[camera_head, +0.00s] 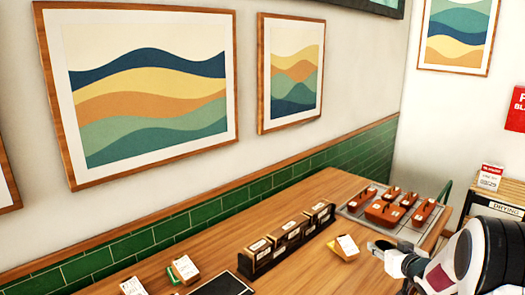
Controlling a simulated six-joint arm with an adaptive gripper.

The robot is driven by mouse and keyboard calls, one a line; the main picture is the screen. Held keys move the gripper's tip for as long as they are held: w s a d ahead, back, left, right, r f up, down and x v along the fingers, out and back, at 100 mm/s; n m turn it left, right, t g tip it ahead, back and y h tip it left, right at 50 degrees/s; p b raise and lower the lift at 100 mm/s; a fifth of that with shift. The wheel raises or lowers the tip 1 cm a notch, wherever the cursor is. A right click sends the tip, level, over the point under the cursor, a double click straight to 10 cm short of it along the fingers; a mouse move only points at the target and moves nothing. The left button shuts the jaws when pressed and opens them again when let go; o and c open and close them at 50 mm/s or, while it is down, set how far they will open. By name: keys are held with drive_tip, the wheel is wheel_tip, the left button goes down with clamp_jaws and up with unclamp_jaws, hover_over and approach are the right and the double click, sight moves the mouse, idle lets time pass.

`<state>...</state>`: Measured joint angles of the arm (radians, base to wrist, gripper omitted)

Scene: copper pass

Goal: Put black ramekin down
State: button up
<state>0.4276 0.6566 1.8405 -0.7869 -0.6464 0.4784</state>
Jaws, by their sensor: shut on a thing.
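My gripper (380,247) reaches in from the lower right, over the right part of the wooden table (310,200). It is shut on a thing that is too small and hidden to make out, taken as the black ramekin. No black ramekin shows clearly anywhere in the view. The white and dark wrist of my arm covers the table's right front part.
A grey tray (352,211) with several brown-red items stands at the back right. A dark divided rack (285,240) stands left of my gripper, with a yellow block with a white label (344,247) between them. A black board (222,285) lies front left, beside small labelled blocks (185,268).

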drive_tip(key=s+a+r, duration=0.2)
drive_tip(key=s+a, duration=0.3)
drive_tip(key=a, duration=0.4)
drive_tip(key=s+a+r, duration=0.1)
drive_tip(key=s+a, duration=0.5)
drive_tip(key=a, duration=0.4)
drive_tip(key=shift+a+r+m+h, duration=0.3)
drive_tip(key=shift+r+h, duration=0.05)
drive_tip(key=shift+h, duration=0.05)
